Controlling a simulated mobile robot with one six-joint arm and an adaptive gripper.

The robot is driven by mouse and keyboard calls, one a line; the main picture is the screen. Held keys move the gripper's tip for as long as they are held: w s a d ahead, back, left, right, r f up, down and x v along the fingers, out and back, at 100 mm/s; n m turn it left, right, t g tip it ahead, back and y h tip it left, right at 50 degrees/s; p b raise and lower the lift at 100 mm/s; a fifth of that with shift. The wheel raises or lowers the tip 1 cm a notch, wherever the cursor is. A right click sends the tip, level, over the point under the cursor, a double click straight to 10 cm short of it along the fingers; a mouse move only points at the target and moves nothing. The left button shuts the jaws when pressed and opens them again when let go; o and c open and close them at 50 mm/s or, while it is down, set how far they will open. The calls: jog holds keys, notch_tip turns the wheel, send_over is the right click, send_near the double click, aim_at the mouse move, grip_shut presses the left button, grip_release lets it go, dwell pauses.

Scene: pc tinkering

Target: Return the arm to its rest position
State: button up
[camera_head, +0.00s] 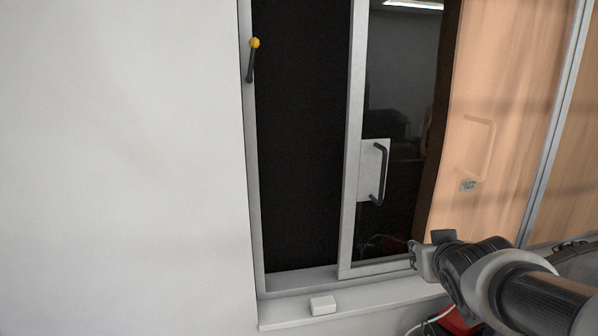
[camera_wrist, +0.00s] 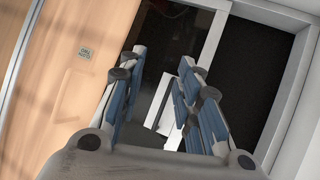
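My arm (camera_head: 535,293) reaches in from the lower right of the head view. My gripper (camera_head: 418,258) is at its end, in front of the lower part of the sliding window pane. In the wrist view my gripper (camera_wrist: 157,72) shows two blue-padded fingers apart with nothing held between them. The window handle (camera_head: 380,172) is dark and sits on a pale plate, up and left of my gripper in the head view. The plate (camera_wrist: 152,128) shows between the fingers in the wrist view, partly hidden by them.
The window's left half is a dark opening (camera_head: 300,130). A yellow-tipped lever (camera_head: 252,62) is on the left frame. A small white box (camera_head: 322,305) lies on the sill. An orange-brown panel (camera_head: 505,90) stands at right. A red object (camera_head: 456,322) is below my arm.

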jog(key=s+a+f+g+y+b, duration=0.1)
jog(key=s+a+f+g+b, duration=0.1)
jog(key=s+f, duration=0.3)
jog(key=s+a+f+g+y+b, duration=0.1)
jog(key=s+a+f, duration=0.4)
jog(key=s, duration=0.8)
jog(key=s+a+f+g+y+b, duration=0.1)
jog(key=s+a+f+g+b, duration=0.3)
jog(key=s+f, duration=0.3)
jog(key=shift+s, duration=1.2)
jog(key=shift+f, duration=0.1)
